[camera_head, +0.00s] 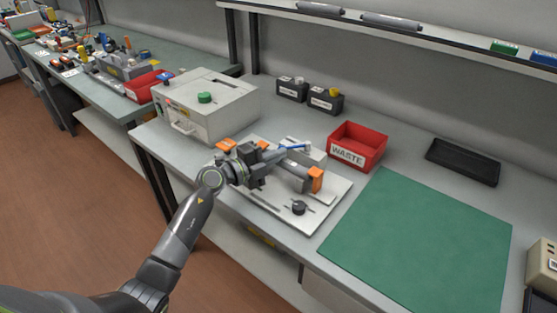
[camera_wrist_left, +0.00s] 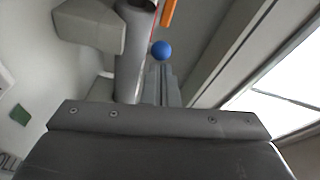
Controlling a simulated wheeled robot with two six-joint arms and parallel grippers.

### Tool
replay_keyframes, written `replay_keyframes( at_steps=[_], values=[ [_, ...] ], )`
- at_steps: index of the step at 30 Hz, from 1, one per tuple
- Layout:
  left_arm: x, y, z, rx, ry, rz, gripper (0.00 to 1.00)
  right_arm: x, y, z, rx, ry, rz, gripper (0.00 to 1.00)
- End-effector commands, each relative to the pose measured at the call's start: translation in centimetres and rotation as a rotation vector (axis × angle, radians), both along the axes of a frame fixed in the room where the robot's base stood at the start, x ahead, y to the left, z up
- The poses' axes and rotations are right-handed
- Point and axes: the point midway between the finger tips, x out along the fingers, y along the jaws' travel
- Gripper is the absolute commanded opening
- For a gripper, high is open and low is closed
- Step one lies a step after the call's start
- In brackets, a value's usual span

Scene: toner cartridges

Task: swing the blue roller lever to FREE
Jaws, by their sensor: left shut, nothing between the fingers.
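The blue roller lever (camera_head: 293,148) shows as a short blue piece on the fixture plate (camera_head: 260,205), just beyond my left gripper's fingertips. In the left wrist view a round blue knob (camera_wrist_left: 162,50) sits straight ahead of the fingertips. My left gripper (camera_head: 280,153) reaches over the fixture from the left, its fingers shut together and empty. The fingers also show in the left wrist view (camera_wrist_left: 160,80), very near the knob; I cannot tell whether they touch it. The gripper and wrist hide part of the fixture. No FREE marking is readable. My right gripper is not in view.
Orange-ended parts (camera_head: 316,179) and a black knob (camera_head: 298,208) stand on the plate. A grey box with a green knob (camera_head: 205,98) is behind left, a red WASTE bin (camera_head: 358,146) behind right. The green mat (camera_head: 420,240) is clear.

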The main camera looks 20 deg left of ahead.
Motion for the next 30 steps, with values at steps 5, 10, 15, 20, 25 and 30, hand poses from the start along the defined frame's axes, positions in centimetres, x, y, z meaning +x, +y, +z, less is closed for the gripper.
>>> replay_keyframes(
  at_steps=[5, 10, 15, 20, 25, 30],
  values=[
    [0.8, 0.9, -0.2, 0.003, 0.001, -0.092, 0.0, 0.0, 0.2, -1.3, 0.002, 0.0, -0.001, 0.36],
    [1.5, 1.4, 0.1, -0.001, 0.001, -0.092, 0.0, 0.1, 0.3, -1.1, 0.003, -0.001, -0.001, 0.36],
    [2.2, 1.9, 0.1, 0.001, 0.001, -0.091, 0.0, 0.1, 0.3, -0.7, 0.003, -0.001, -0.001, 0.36],
    [2.6, 2.1, 0.1, 0.0, 0.0, -0.091, 0.0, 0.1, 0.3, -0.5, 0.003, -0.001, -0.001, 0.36],
    [2.7, 2.2, 0.0, 0.0, 0.0, -0.091, 0.0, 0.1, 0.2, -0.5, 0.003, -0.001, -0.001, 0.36],
    [2.7, 2.2, 0.0, 0.0, 0.0, -0.091, 0.0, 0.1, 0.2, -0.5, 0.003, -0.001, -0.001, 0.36]
  ],
)
